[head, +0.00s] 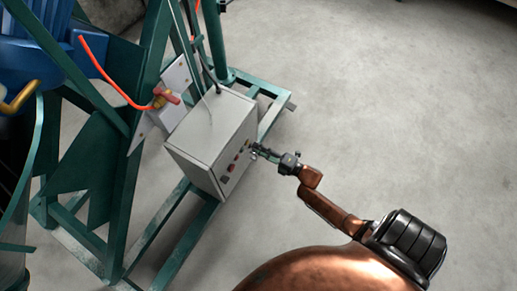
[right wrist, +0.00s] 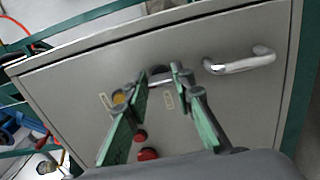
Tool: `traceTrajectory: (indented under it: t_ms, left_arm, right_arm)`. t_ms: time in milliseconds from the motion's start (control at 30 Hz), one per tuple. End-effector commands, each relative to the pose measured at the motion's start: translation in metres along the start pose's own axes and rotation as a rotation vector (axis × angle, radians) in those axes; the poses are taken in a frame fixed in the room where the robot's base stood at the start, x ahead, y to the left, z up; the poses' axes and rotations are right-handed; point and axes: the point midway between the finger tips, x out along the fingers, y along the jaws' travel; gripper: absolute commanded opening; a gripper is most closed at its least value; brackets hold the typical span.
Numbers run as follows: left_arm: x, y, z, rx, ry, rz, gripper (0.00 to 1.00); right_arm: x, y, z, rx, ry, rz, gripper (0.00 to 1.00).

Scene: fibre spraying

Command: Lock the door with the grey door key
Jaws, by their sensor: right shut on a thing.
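The light grey control box (head: 212,132) stands on the green frame, and its door (right wrist: 235,110) fills much of the right wrist view. A chrome handle (right wrist: 240,63) sits on the door to the right of the fingers. My right gripper (head: 258,150) is at the door face. In the right wrist view its green-padded fingers (right wrist: 160,80) are shut on a small dark grey piece (right wrist: 160,72), which looks like the key, against the door. The lock and how far the key sits in it are hidden. My left gripper is not in view.
A yellow button (right wrist: 119,98) and red buttons (right wrist: 147,154) sit on the door close to the fingers. Green frame beams (head: 180,232) run under and beside the box. A red-handled valve (head: 167,96) with an orange hose is behind it. Concrete floor (head: 400,110) is clear to the right.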

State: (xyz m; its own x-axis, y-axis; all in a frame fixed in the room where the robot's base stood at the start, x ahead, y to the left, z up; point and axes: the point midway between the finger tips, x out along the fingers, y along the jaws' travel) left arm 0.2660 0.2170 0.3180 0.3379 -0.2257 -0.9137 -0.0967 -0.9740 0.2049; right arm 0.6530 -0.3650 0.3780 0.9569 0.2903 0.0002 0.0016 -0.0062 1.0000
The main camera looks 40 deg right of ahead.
Motion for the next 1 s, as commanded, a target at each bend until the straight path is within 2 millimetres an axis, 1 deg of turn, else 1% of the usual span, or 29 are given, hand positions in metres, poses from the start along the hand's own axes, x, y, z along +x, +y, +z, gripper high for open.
traceTrajectory:
  t_ms: [533,567,800,1000]
  left_arm:
    - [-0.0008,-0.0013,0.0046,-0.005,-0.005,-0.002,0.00]
    - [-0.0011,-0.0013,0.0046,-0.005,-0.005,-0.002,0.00]
    - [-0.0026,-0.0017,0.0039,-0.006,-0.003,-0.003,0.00]
    - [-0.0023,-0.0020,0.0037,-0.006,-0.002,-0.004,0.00]
  right_arm:
    - [-0.0003,-0.0011,-0.0003,-0.023,0.000,-0.003,0.00]
    - [-0.0003,-0.0010,-0.0002,-0.023,0.000,-0.003,0.25]
    - [-0.0002,-0.0005,-0.0002,-0.022,0.000,-0.001,0.41]
    - [-0.0001,-0.0002,-0.0001,-0.022,0.000,-0.001,0.41]
